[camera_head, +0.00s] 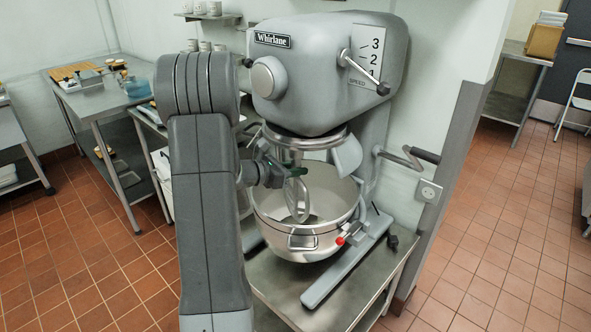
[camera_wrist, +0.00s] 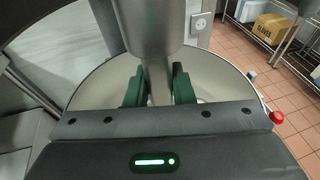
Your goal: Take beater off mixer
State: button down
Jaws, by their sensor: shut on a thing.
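The grey mixer (camera_head: 330,70) stands on a steel table, with its steel bowl (camera_head: 330,222) under the head. The flat metal beater (camera_head: 298,198) hangs below the head, its lower part reaching into the bowl. My gripper (camera_head: 285,168) is at the beater's upper part, just under the mixer head. In the wrist view my gripper's green fingers (camera_wrist: 160,88) are shut on the beater's shaft (camera_wrist: 158,82), one on each side. The bowl's pale inside (camera_wrist: 95,88) shows beneath the fingers. The beater's lower end is hidden there by the gripper body.
A crank handle (camera_head: 408,158) sticks out at the mixer's right, and a red knob (camera_head: 340,241) sits at the bowl's right. A steel table (camera_head: 85,100) with items stands at the left. Tiled floor (camera_head: 490,230) is open at the right. My arm covers the view left of the mixer.

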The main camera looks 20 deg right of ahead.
jog(key=shift+w+a+m+g, duration=0.1)
jog(key=shift+w+m+g, duration=0.05)
jog(key=shift+m+g, duration=1.55)
jog(key=shift+g, duration=0.5)
jog(key=shift+s+f, duration=0.2)
jog(key=shift+f, duration=0.2)
jog(key=shift+w+f+b, duration=0.1)
jog(key=shift+f+b, duration=0.05)
jog(key=shift+b, duration=0.25)
